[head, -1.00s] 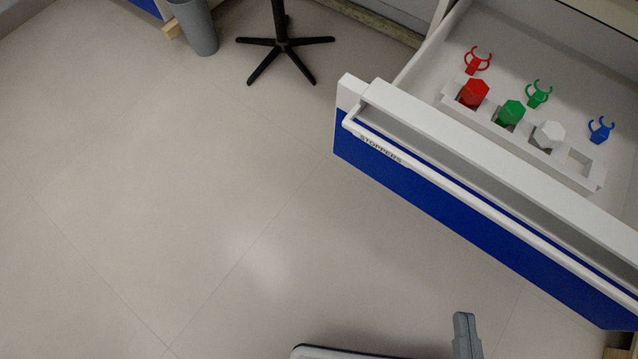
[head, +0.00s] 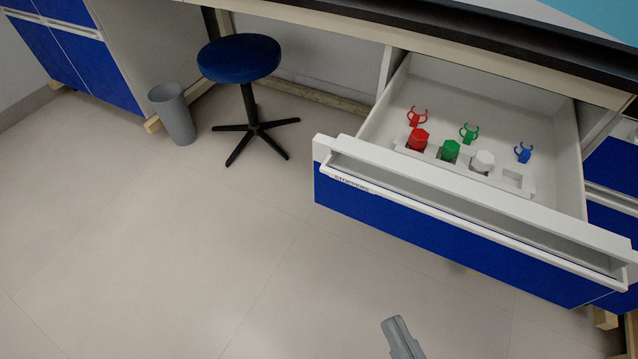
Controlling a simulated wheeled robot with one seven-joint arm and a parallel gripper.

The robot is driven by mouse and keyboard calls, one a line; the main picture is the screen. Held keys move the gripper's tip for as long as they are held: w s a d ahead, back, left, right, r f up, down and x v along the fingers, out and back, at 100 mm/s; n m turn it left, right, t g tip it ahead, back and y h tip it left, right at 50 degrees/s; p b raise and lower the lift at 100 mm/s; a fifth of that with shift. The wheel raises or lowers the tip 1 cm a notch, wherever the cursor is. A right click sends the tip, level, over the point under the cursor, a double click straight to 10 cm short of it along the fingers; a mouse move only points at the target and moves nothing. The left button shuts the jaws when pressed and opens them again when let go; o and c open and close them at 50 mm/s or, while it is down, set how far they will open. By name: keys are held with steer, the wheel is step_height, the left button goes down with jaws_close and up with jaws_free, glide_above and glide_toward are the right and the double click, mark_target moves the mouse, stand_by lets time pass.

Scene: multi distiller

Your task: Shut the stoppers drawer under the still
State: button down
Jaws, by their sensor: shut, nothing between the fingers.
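The stoppers drawer (head: 440,222) has a blue front with a white top edge and is pulled well out from under the bench. Its white bar handle (head: 480,235) runs along the front, with the label "STOPPERS" at the left end. Inside, a white rack (head: 513,180) holds a red stopper (head: 418,139), a green stopper (head: 450,150) and a white stopper (head: 483,161); its right slot is empty. My gripper (head: 398,332) shows as grey fingers at the bottom edge, shut and empty, in front of the drawer and apart from it. The still is out of view.
Red (head: 417,117), green (head: 469,133) and blue (head: 523,152) clips lie behind the rack. A blue stool (head: 239,58) and a grey bin (head: 173,113) stand at the left. Blue cabinets flank the bench (head: 450,35). The floor (head: 150,240) left of the drawer is clear.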

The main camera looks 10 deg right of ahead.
steer(key=w+a+r+m+t+h+p, duration=0.35)
steer(key=a+r+m, duration=0.35)
steer(key=r+m, duration=0.35)
steer(key=w+a+r+m+t+h+p, duration=0.25)
steer(key=a+r+m+t, duration=0.35)
steer(key=r+m, duration=0.45)
steer(key=m+g+h+p, duration=0.2)
steer(key=m+g+h, duration=0.9)
steer(key=m, duration=1.1)
glide_toward(333, 175)
steer(key=w+d+r+b, duration=0.1)
steer(key=w+d+g+y+b, duration=0.1)
steer(key=w, duration=0.1)
steer(key=w+d+r+g+y+b, duration=0.1)
steer(key=shift+w+d+r, duration=0.25)
steer(key=shift+w+r, duration=0.05)
steer(key=shift+r, duration=0.1)
steer(key=shift+w+d, duration=0.2)
steer(key=shift+w, duration=0.1)
